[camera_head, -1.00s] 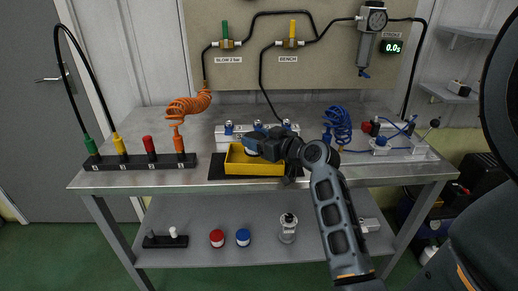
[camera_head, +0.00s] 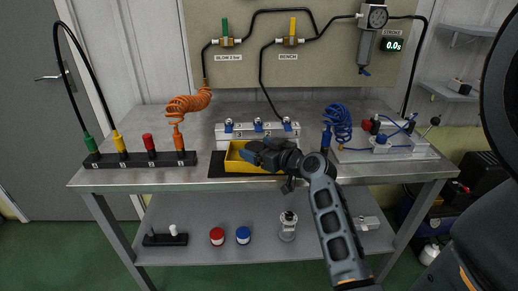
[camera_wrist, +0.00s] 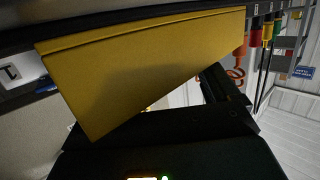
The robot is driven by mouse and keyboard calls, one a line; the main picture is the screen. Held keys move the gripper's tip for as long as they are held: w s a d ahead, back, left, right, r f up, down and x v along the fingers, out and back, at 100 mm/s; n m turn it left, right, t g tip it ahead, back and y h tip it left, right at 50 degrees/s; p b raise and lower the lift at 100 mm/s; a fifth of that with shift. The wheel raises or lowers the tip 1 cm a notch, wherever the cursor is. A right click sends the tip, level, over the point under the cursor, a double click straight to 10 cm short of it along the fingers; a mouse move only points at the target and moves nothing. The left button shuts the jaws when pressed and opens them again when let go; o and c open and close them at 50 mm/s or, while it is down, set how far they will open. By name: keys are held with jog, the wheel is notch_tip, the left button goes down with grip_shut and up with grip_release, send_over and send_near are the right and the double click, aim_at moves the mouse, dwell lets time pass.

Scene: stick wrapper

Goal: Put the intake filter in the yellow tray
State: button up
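The yellow tray (camera_head: 234,163) sits on a dark mat near the bench's front edge in the head view. My gripper (camera_head: 252,152) is over the tray's right part and hides some of its inside. In the wrist view, the tray's yellow wall (camera_wrist: 140,65) is very close and fills the upper middle. The dark parts of my gripper are at the bottom there; its fingertips are not clear, so I cannot tell whether it is open or shut. I cannot pick out the intake filter with certainty; it may be hidden by the gripper or the tray wall.
A rail with several blue-topped fittings (camera_head: 258,131) stands behind the tray. A coloured plug rack (camera_head: 139,160) is left, and a fixture with blue hoses (camera_head: 385,145) right. A grey cylindrical part (camera_head: 288,227) stands on the lower shelf. The bench's back left is open.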

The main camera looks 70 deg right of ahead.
jog(key=shift+r, duration=0.1)
jog(key=b+v, duration=0.2)
jog(key=v, duration=1)
jog(key=a+f+g+y, duration=0.1)
jog(key=a+f, duration=0.3)
jog(key=a, duration=0.6)
jog(key=a+f+g+y, duration=0.1)
jog(key=a+f, duration=0.3)
jog(key=a, duration=0.5)
jog(key=s+a+r+n+t+y, duration=0.1)
jog(key=s+a+r+n+y, duration=0.1)
jog(key=s+a, duration=0.3)
jog(key=s+a+r+n+t+y, duration=0.1)
jog(key=s+a+r+n+y, duration=0.2)
jog(key=s+a, duration=0.3)
jog(key=a+r, duration=0.1)
jog(key=a, duration=0.3)
jog(key=shift+a+r+n+t, duration=0.25)
jog(key=shift+r+n+t, duration=0.05)
jog(key=shift+r+t, duration=0.1)
